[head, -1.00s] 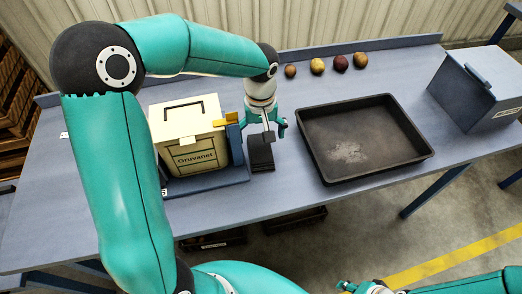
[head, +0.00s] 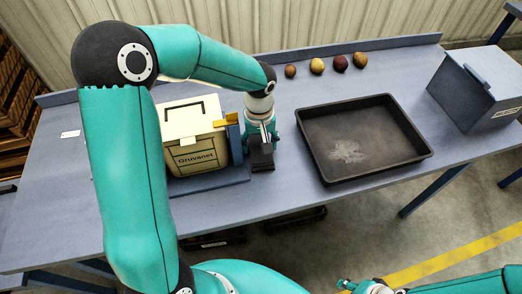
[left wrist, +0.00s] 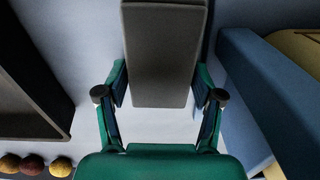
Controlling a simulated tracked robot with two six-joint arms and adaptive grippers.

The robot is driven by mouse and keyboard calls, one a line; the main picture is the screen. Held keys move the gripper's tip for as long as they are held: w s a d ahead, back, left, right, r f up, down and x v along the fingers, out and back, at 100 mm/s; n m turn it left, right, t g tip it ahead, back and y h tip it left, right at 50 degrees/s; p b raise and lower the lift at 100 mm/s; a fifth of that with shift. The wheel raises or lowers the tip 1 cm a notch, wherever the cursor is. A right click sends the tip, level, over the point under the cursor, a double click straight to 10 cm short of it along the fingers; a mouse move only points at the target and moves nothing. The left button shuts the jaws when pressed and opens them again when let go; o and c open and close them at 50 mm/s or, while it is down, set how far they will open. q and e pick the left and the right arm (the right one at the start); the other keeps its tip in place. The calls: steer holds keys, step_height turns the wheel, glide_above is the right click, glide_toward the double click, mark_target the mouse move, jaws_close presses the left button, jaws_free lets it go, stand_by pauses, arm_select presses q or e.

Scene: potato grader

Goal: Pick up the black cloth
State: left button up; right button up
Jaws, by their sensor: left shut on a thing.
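The black cloth (head: 261,160) is a dark folded block on the blue table, just right of the cream box. In the left wrist view the cloth (left wrist: 165,55) is a dark grey slab between my two fingers. My left gripper (head: 262,140) points down at the cloth and is shut on it. The left wrist view shows a finger at each side of the slab (left wrist: 165,97). Whether the cloth is clear of the table cannot be told. My right gripper (head: 362,287) shows only in part at the bottom edge, and its jaws are unclear.
The cream box (head: 192,130) in a blue holder (head: 215,180) stands close left of the cloth. A black tray (head: 415,150) lies to the right. Several potatoes (head: 317,66) line the back. A blue-grey bin (head: 480,90) stands far right. The front of the table is clear.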

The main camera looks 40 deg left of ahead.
arm_select(q)
steer(key=shift+r, duration=0.1)
step_height(320, 180, up, 28)
steer(key=p, duration=0.1)
steer(key=shift+p, duration=0.3)
stand_by(0.3)
